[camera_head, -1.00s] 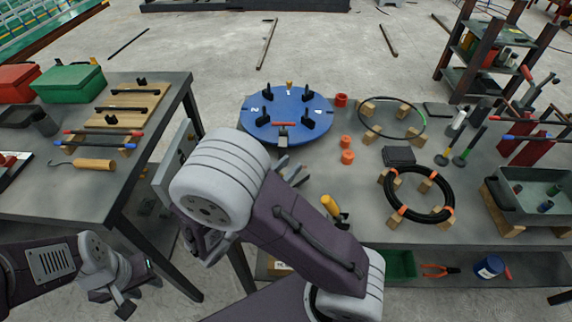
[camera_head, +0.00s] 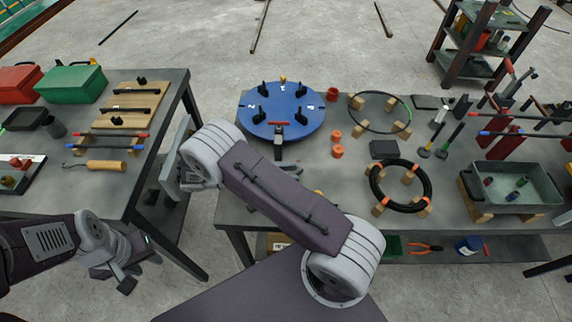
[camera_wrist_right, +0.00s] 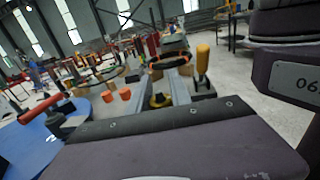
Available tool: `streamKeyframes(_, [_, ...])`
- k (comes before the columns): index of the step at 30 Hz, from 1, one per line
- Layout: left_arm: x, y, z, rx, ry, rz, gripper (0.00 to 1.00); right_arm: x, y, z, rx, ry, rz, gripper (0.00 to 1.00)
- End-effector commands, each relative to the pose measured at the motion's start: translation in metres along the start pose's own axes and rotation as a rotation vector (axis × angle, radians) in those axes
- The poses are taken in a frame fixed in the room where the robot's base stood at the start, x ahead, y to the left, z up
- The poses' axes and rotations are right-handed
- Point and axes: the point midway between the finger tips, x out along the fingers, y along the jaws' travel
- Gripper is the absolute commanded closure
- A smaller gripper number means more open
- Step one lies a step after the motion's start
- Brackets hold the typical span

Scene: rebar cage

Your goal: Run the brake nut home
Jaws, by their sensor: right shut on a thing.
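A blue turntable disc (camera_head: 282,127) with black posts and a red bar (camera_head: 279,123) at its front sits on the middle table. In the right wrist view, the disc (camera_wrist_right: 30,145) is at the left. My right gripper (camera_wrist_right: 165,92) shows there as two grey fingers, shut on a small dark, yellow-ringed thing (camera_wrist_right: 158,101), seemingly the brake nut. A yellow handle (camera_wrist_right: 203,58) stands upright just right of it. My left gripper (camera_head: 135,272) is low at the left, seemingly open and empty, clear of the tables.
The middle table also holds orange cylinders (camera_head: 337,151), a black coil (camera_head: 376,185) on wooden blocks and a grey tray (camera_head: 513,200). The left table has a green box (camera_head: 72,85) and tools. A floor gap separates the tables.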

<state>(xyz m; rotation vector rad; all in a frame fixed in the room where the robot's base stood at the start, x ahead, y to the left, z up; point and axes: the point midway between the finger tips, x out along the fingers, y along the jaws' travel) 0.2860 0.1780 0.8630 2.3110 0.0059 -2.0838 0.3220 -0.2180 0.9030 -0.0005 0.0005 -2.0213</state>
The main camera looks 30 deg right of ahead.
Motion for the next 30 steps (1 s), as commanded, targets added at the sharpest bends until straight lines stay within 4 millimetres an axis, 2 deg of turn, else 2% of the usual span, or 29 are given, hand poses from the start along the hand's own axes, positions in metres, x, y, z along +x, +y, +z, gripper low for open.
streamKeyframes(1, [-0.009,0.0,-0.001,0.0,0.0,0.0,0.64,0.001,-0.001,0.003,-0.001,0.002,-0.031,1.0])
streamKeyframes(9, [-0.024,0.001,-0.003,0.0,0.0,0.0,0.64,0.0,-0.004,0.002,-0.001,0.0,-0.142,1.0])
streamKeyframes(28, [-0.029,0.001,-0.003,0.0,0.0,0.0,0.64,0.0,-0.005,0.0,0.001,0.001,-0.183,1.0])
streamKeyframes(29, [-0.029,0.001,-0.003,0.0,0.0,0.0,0.64,0.0,-0.005,0.0,0.001,0.001,-0.183,0.7])
streamKeyframes(30, [-0.029,0.001,-0.003,0.0,0.0,0.0,0.64,0.0,-0.005,0.0,0.001,0.001,-0.183,0.59])
